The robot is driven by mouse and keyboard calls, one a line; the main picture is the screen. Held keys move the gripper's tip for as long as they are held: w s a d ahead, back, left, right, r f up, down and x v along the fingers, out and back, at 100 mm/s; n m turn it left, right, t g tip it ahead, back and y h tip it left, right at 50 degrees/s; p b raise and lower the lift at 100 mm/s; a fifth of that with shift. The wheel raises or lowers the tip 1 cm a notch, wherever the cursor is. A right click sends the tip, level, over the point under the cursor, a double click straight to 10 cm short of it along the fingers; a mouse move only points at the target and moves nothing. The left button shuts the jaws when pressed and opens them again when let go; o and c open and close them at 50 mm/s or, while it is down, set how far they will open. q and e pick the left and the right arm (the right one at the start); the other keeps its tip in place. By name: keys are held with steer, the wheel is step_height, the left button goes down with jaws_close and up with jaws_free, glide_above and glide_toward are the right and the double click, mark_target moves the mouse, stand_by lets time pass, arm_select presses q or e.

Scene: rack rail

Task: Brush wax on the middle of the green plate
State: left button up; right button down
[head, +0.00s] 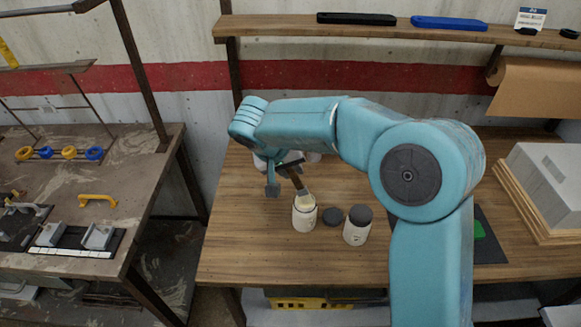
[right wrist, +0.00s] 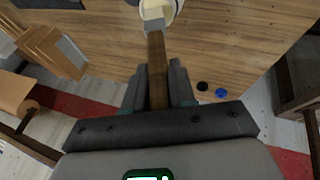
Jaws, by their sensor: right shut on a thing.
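My right gripper (head: 284,176) is shut on the wooden handle of a brush (head: 297,182). The brush points down, its pale bristles at the mouth of an open white jar (head: 304,219) on the wooden table. How deep the bristles sit in the jar is hard to tell. In the right wrist view the brush handle (right wrist: 156,72) lies between the fingers, with the jar (right wrist: 168,8) at the top edge. The green plate (head: 478,231) lies on a dark mat (head: 491,250) at the right, largely hidden behind my right arm. My left gripper is not in view.
A grey block on wooden boards (head: 545,185) sits at the table's right. A shelf (head: 290,27) runs above the back.

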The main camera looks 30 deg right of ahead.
steer(key=shift+f, duration=0.1)
steer(key=shift+r+p, duration=0.6)
steer(key=shift+r, duration=0.3)
steer(key=shift+r+p, duration=1.7)
steer(key=shift+r, duration=1)
steer(key=shift+w+f, duration=0.1)
